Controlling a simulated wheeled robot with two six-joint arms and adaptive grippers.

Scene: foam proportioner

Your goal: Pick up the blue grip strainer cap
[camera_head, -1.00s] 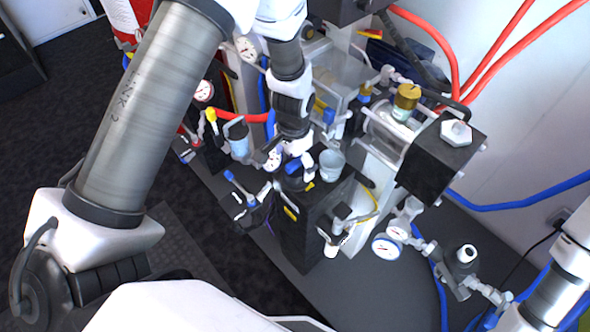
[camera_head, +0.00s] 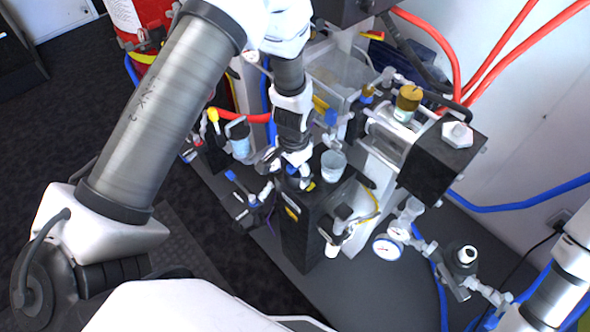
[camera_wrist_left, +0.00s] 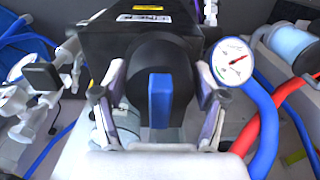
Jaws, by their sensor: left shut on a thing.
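The strainer cap is a round black cap with a blue grip bar (camera_wrist_left: 160,98) across its middle, seen large in the left wrist view. In the head view its blue grip (camera_head: 292,168) shows small under my gripper, at the top of the black housing. My left gripper (camera_wrist_left: 160,108) is shut on the cap, with one finger on each side of its black body. It also shows in the head view (camera_head: 297,160), reaching down from above. The fingers partly hide the cap in the head view. I cannot tell whether the cap is clear of the housing.
A clear cup (camera_head: 333,165) stands close to the right of my gripper. A pressure gauge (camera_wrist_left: 231,61) sits near the right finger, beside blue and red hoses. Another gauge (camera_head: 387,248) and a black block (camera_head: 440,165) are to the right. Dark floor is open at left.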

